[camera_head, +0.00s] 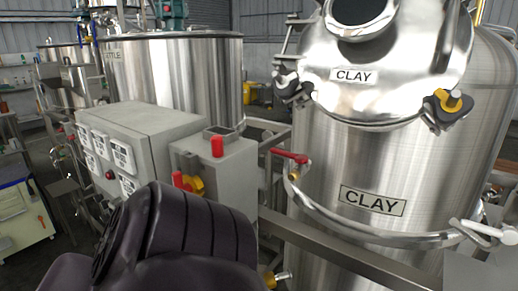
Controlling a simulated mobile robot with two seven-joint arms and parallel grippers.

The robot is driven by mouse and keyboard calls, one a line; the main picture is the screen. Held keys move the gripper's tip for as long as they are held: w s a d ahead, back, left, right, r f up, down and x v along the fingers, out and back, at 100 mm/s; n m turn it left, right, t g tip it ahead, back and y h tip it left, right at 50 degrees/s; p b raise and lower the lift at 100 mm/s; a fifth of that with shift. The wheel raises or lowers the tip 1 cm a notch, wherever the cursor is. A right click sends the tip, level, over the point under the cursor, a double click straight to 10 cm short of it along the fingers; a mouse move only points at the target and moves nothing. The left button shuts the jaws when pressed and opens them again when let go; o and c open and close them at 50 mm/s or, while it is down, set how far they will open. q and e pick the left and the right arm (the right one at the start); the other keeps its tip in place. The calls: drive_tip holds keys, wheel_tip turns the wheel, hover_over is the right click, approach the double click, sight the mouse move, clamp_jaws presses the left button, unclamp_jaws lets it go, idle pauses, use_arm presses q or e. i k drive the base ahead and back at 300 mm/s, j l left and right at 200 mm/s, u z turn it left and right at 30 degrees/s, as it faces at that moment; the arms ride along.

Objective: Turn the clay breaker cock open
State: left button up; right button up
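The tank labelled CLAY (330,215) stands at the right, a tall brushed-steel vessel with a round lid (405,90), also marked CLAY. A small cock with a red lever (289,156) sits at the upper left end of the curved steel pipe (350,232) in front of this tank. Its lever lies roughly level, and its brass body (294,175) shows just below. I cannot tell for sure that this is the breaker cock. My dark arm fills the bottom left, well below and left of the red lever. Neither of my grippers shows.
A grey control box (147,130) with white labelled panels stands left of the tank. A steel rail (325,236) crosses before the tank. Another steel tank (190,75) stands behind.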

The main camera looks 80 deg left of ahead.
sight(285, 154)
drive_tip(key=u, duration=2.25)
